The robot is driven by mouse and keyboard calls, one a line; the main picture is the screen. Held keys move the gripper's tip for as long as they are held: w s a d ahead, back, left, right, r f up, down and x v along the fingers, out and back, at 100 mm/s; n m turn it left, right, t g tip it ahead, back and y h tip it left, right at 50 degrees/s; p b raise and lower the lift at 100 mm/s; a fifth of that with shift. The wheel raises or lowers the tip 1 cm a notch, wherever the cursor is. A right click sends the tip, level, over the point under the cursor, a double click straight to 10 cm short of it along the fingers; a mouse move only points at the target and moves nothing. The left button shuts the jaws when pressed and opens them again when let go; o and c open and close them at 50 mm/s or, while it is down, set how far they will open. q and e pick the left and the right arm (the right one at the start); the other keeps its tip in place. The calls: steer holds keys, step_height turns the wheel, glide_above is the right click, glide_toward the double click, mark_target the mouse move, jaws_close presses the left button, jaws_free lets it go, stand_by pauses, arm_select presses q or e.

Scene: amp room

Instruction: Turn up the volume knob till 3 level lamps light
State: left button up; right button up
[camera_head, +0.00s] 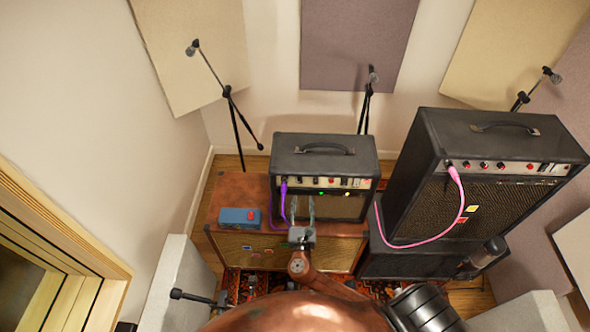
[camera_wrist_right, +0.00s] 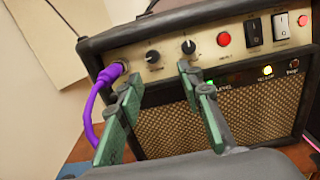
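The small black amp (camera_head: 322,157) stands on a brown cabinet. In the right wrist view its panel carries two black knobs, a left knob (camera_wrist_right: 152,57) and a right knob (camera_wrist_right: 188,47); their labels are too small to read. A green lamp (camera_wrist_right: 210,82) is lit beside the word LEVEL, partly behind a finger; other level lamps there may be hidden. A yellow lamp (camera_wrist_right: 267,70) is lit to its right. My right gripper (camera_head: 302,200) is open and empty in front of the panel, its fingertips (camera_wrist_right: 158,72) just below the knobs. My left gripper is not in view.
A purple cable (camera_wrist_right: 103,85) is plugged in at the panel's left. Red buttons and switches (camera_wrist_right: 281,25) sit right of the knobs. A blue box (camera_head: 239,217) lies on the brown cabinet (camera_head: 234,188). A larger amp (camera_head: 480,190) with a pink cable stands right.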

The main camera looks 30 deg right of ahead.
mark_target(300, 182)
steer(key=shift+n+t, duration=0.3)
steer(key=shift+n, duration=0.2)
steer(key=x, duration=0.4)
steer(key=a+p+x, duration=0.1)
steer(key=x, duration=0.1)
steer(key=shift+w+d+r, duration=0.1)
steer(key=shift+w+d, duration=0.1)
steer(key=shift+w, duration=0.4)
steer(key=shift+x, duration=0.8)
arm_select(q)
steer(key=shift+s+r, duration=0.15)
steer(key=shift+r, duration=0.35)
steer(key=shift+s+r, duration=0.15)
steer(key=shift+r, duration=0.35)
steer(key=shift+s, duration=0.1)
arm_select(e)
steer(key=shift+s, duration=0.1)
steer(key=c, duration=0.5)
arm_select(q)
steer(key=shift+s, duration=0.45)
arm_select(e)
jaws_close()
